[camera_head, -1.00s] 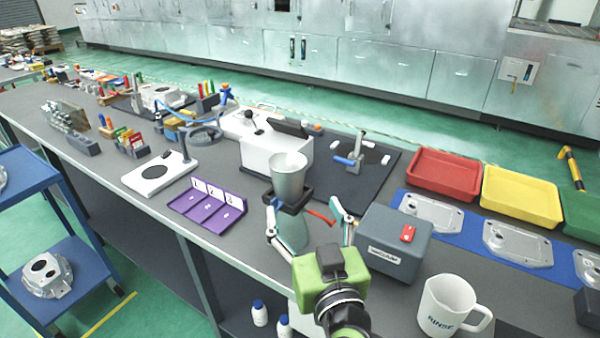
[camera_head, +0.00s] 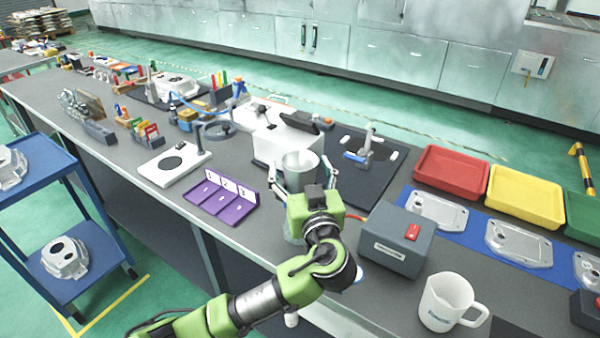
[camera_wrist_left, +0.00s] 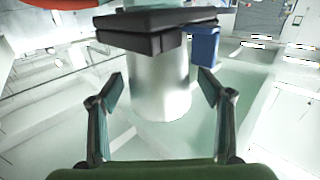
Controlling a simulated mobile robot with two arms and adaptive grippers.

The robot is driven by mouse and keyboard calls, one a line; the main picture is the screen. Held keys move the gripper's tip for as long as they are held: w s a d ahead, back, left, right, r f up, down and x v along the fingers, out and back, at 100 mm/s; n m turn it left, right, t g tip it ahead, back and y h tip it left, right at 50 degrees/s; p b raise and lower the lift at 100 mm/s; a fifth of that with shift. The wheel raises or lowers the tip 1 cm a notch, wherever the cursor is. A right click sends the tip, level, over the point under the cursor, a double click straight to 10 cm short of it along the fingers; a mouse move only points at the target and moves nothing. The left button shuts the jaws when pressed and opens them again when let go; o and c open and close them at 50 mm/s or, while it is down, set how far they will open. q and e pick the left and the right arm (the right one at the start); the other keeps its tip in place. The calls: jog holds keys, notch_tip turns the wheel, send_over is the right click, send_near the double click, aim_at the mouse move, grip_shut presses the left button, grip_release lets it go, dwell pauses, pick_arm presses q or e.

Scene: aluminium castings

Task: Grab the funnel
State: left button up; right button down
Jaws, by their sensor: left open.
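The grey funnel-like cup (camera_head: 300,162) stands upright on the bench, its wide mouth up. My left gripper (camera_head: 304,180) is directly in front of it, with its fingers on either side, open. My wrist hides most of the lower part. In the left wrist view the fingers (camera_wrist_left: 160,82) are spread wide on both sides of a pale cylinder (camera_wrist_left: 160,92), with gaps on each side. A black holder (camera_wrist_left: 155,32) crosses above the cylinder. I cannot tell whether the cylinder is the funnel's lower part or a separate vessel. My right gripper is not in view.
A purple tray (camera_head: 215,210) lies at left. A white machine (camera_head: 268,145) is right behind the cup. Red (camera_head: 452,172) and yellow (camera_head: 525,197) trays are further right.

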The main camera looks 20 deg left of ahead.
pick_arm(q)
jog(key=c, duration=1.3)
jog(key=shift+w+r, duration=0.1)
jog(key=shift+r, duration=0.05)
